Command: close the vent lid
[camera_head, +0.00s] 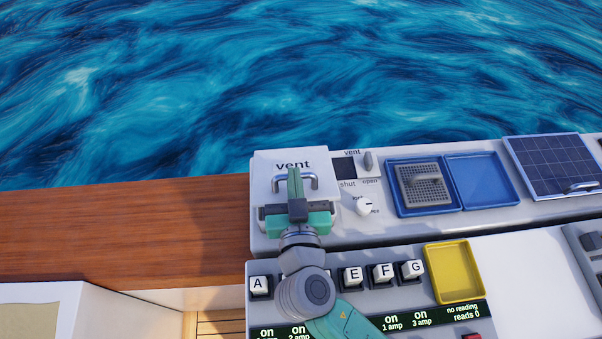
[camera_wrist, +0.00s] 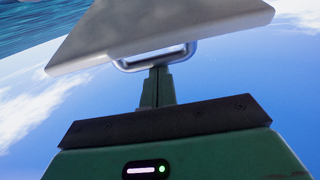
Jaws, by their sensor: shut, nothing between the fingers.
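My gripper hides part of the lid.
A vent indicator (camera_head: 345,168) has a grey tab on the "open" side. A small white knob (camera_head: 364,206) is close on the right. Blue trays (camera_head: 482,180), a grey grate (camera_head: 420,187), a yellow tray (camera_head: 454,272) and lettered switches (camera_head: 352,276) surround my arm. A wooden ledge (camera_head: 120,225) lies left.

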